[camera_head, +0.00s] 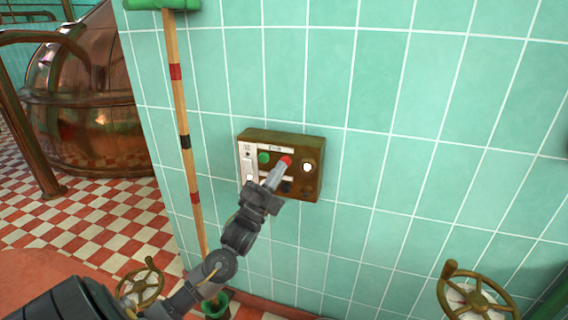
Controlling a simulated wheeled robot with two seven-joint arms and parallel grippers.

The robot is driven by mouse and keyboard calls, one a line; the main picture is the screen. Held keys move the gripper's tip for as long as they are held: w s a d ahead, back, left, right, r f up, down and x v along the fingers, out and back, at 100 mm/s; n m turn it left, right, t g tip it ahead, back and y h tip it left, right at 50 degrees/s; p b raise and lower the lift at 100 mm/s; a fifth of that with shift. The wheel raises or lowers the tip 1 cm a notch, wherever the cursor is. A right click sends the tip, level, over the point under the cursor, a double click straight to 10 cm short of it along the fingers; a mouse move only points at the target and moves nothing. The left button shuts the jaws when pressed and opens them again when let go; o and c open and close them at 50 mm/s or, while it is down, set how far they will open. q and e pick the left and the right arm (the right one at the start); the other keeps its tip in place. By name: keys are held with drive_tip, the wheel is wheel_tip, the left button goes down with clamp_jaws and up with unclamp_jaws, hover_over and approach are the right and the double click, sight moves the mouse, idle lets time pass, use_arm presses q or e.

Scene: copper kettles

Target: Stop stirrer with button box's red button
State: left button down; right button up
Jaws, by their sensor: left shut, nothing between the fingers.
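The button box (313,149) is a brown-gold metal box fixed to the green tiled wall. Its face bears a green button (263,158), a red button (286,160), a white round lamp or button (307,167) and dark knobs lower down. My left gripper (283,165) is shut and empty, its tips at the red button. I cannot tell whether the tips touch or press it. The gripper and wrist hide part of the box's lower face. My right gripper is not in view. The stirrer itself cannot be made out.
A copper kettle (85,110) stands at the left behind a brown rail. A wooden pole with coloured bands (178,110) leans upright against the wall, left of the box. Brass valve wheels (470,290) (140,286) are low down. Red and white tiles cover the floor.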

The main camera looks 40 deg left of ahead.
use_arm(q)
drive_tip(key=shift+w+a, duration=0.15)
drive_tip(key=shift+w, duration=0.25)
idle(0.3)
drive_tip(key=shift+s, duration=0.15)
drive_tip(key=shift+s+d+p, duration=0.3)
drive_tip(key=shift+s+p, duration=0.05)
drive_tip(key=shift+s, duration=0.35)
drive_tip(key=shift+s, duration=0.1)
drive_tip(key=s, duration=0.1)
drive_tip(key=s+d+p, duration=0.1)
drive_tip(key=s, duration=0.1)
drive_tip(key=s+p, duration=0.1)
drive_tip(key=shift+s+d, duration=0.25)
drive_tip(key=shift+d, duration=0.05)
idle(0.8)
